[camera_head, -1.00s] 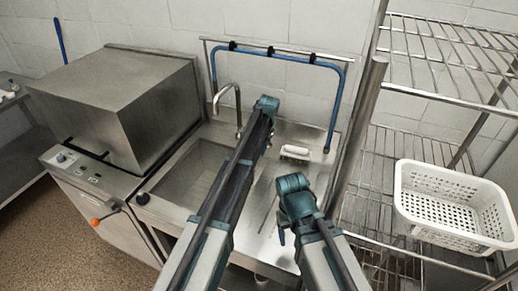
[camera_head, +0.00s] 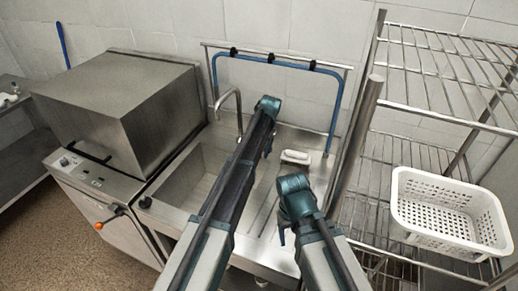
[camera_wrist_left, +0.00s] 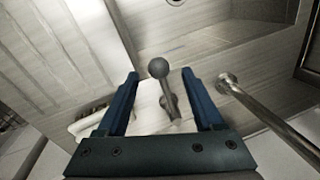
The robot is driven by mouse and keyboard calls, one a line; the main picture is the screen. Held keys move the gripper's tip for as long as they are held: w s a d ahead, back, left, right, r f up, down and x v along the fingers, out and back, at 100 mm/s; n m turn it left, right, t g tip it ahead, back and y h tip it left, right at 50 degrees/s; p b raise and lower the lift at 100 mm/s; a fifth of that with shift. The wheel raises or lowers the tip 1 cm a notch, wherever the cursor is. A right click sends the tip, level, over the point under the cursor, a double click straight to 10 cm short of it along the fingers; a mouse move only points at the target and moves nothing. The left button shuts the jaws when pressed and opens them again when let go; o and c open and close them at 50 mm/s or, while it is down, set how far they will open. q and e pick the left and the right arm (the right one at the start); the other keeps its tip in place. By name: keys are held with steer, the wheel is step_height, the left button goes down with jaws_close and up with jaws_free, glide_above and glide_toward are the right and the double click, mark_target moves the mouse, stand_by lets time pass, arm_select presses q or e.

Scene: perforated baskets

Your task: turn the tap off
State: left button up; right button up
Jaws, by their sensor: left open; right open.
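The tap's curved metal spout (camera_head: 229,97) rises at the back of the sink (camera_head: 187,190) in the head view. In the left wrist view a ball-ended lever (camera_wrist_left: 159,69), which looks like the tap's handle, stands between the fingers of my left gripper (camera_wrist_left: 159,76). The fingers are open, one on each side of the ball, with gaps showing. In the head view my left arm hides the tap's base and most of that gripper. My right gripper (camera_head: 283,236) hangs low in front of the drainboard, apart from the tap; its fingers show only in part.
A blue hose (camera_head: 337,105) hangs on a wall rail. A white brush-like item (camera_head: 295,157) lies on the drainboard. A steel box-shaped machine (camera_head: 120,105) stands left. A wire rack with a white basket (camera_head: 425,238) stands close on the right.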

step_height(320, 180, up, 11)
steer(key=p, duration=1)
steer(key=shift+f, duration=0.1)
